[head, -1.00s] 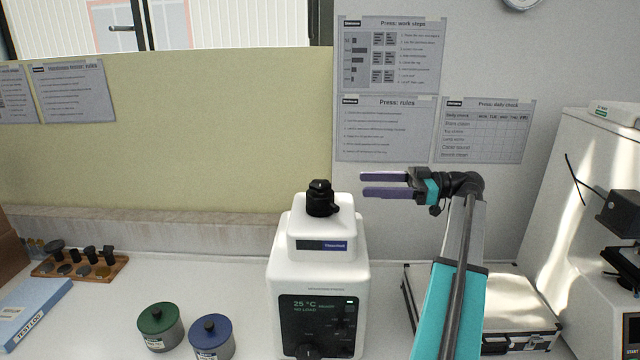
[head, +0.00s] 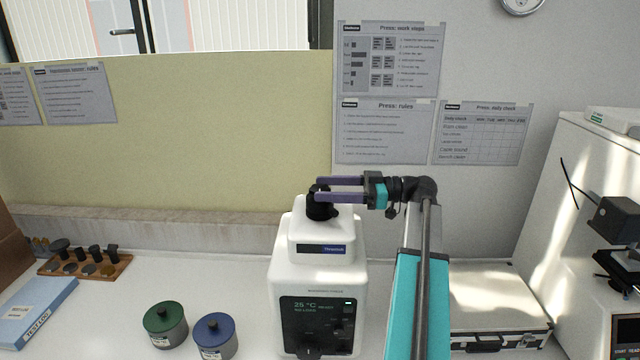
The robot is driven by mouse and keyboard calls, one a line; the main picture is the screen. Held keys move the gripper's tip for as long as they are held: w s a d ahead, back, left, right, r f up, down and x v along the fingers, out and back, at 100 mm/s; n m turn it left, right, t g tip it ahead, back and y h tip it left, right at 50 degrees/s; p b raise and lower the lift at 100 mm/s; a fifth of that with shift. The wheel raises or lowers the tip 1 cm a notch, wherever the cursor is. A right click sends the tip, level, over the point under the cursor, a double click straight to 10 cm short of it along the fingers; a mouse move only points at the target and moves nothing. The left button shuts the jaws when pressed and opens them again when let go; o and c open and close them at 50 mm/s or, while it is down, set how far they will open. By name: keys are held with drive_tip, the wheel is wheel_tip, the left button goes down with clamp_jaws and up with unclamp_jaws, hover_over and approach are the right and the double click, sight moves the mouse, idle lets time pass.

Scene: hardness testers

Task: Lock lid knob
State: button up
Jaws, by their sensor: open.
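The black lid knob (head: 320,209) sits on top of the white press machine (head: 318,270), which has a dark display panel on its front. My gripper (head: 318,189) reaches in from the right, level, with its two purple fingers open at the knob. One finger passes across the front of the knob's upper part and the other shows just behind it, so the knob's top appears to lie between them. Whether the fingers touch the knob cannot be told.
A green-lidded pot (head: 165,325) and a blue-lidded pot (head: 214,336) stand left of the machine. A wooden rack (head: 85,266) and a blue book (head: 38,305) lie further left. A metal case (head: 500,310) and a tester (head: 612,250) are at right.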

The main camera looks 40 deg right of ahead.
drive_tip(key=shift+p+x, duration=0.3)
drive_tip(key=shift+x, duration=0.85)
drive_tip(key=c, duration=1.1)
drive_tip(key=shift+o, duration=0.2)
